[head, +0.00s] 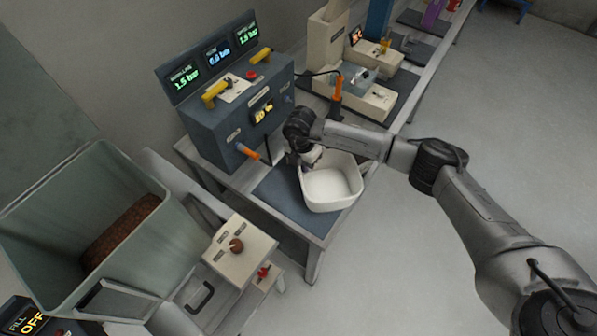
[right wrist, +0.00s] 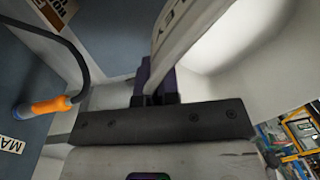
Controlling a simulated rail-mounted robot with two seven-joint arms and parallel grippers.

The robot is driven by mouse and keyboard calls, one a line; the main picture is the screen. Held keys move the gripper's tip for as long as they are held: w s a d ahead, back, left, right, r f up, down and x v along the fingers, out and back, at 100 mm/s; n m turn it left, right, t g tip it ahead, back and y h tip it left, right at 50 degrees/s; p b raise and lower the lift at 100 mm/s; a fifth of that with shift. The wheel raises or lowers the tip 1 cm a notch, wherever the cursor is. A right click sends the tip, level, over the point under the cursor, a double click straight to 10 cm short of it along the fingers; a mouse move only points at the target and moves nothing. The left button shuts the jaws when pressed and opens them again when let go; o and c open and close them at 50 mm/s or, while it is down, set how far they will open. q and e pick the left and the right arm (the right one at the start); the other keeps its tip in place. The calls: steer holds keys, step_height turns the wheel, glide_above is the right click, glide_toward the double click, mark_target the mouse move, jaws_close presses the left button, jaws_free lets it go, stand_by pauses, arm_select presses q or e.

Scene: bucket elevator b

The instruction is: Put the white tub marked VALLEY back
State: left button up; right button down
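The white tub (head: 318,203) is empty and upright at the right end of the blue-grey bench mat (head: 280,205) in the head view. I cannot tell whether it rests on the mat or hangs just above it. My right gripper (head: 308,163) is at the tub's far left rim. In the right wrist view the dark fingers (right wrist: 155,88) are closed on the tub wall (right wrist: 185,32), where the letters "LEY" show. My left gripper is not in view.
A dark blue console (head: 235,95) with green displays stands behind the mat. A large bin (head: 150,245) with brown material and a control box (head: 238,247) stand at left.

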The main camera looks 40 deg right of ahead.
steer(key=shift+w+a+f, duration=0.15)
steer(key=shift+w+f, duration=0.2)
steer(key=shift+f, duration=0.55)
steer(key=shift+w+a+f, duration=0.2)
steer(key=shift+w+f, duration=0.15)
steer(key=shift+f, duration=0.55)
steer(key=shift+w+a+f, duration=0.15)
steer(key=shift+w+f, duration=0.2)
steer(key=shift+f, duration=0.55)
steer(key=shift+f+b, duration=0.5)
steer(key=shift+f, duration=0.05)
steer(key=c, duration=1.3)
jaws_free()
steer(key=shift+c, duration=0.2)
